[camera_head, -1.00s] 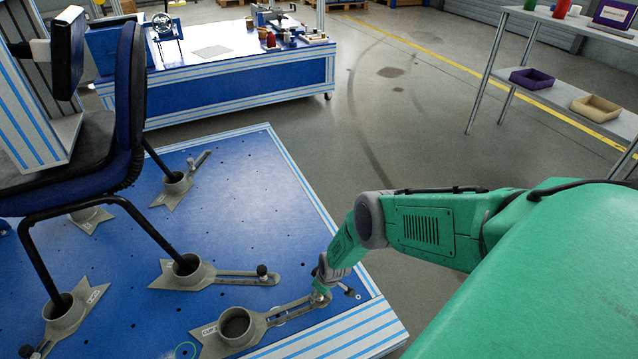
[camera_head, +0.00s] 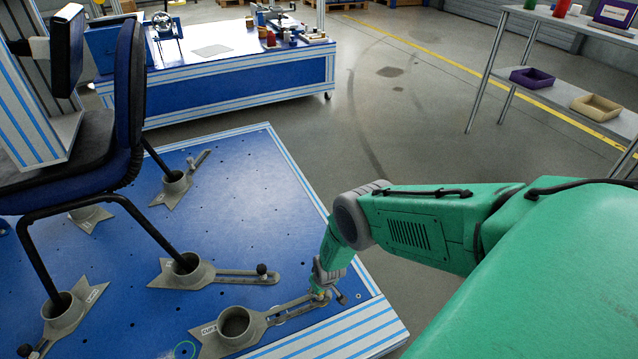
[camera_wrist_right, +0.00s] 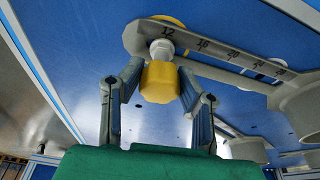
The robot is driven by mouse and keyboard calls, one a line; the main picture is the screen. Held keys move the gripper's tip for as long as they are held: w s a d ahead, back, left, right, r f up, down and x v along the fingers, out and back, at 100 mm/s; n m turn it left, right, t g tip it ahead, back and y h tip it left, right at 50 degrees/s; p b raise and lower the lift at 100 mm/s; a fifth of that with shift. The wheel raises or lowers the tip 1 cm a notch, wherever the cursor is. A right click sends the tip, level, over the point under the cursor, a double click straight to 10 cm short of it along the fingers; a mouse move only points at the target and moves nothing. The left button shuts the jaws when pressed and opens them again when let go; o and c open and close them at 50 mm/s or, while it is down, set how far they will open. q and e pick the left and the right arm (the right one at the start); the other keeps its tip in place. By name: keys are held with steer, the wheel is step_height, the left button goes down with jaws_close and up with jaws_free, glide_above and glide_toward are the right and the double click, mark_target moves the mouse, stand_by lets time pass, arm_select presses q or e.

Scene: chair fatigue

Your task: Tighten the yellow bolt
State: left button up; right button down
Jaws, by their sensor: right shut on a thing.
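The yellow bolt (camera_wrist_right: 160,82) shows in the wrist view, under a grey clamp arm (camera_wrist_right: 225,70) with a number scale. A pale round nut or collar (camera_wrist_right: 162,50) sits between bolt and arm. My right gripper (camera_wrist_right: 160,88) has its two fingers on either side of the bolt and is shut on it. In the head view my right gripper (camera_head: 325,292) is at the outer end of the clamp arm with the empty cup (camera_head: 235,323); the bolt is hidden there. My left gripper is not in view.
A blue chair (camera_head: 125,130) stands with its legs in grey cups on the blue platform (camera_head: 235,200). Other clamps with dark knobs (camera_head: 261,269) lie nearby. A workbench (camera_head: 240,75) and shelves (camera_head: 560,95) stand further back. The floor between is clear.

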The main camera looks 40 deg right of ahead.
steer(key=shift+f+m+b, duration=0.15)
steer(key=shift+m+b, duration=0.6)
steer(key=shift+m, duration=0.25)
steer(key=shift+m+h+b, duration=0.4)
steer(key=shift+m+b, duration=0.15)
steer(key=shift+m, duration=0.45)
steer(key=shift+m+g+b, duration=0.3)
steer(key=shift+m+b, duration=0.3)
steer(key=shift+b, duration=0.25)
steer(key=shift+a+m+h, duration=0.1)
steer(key=shift+m+h, duration=0.2)
steer(key=shift+m, duration=0.2)
steer(key=shift+m+g, duration=0.3)
steer(key=shift+m, duration=0.6)
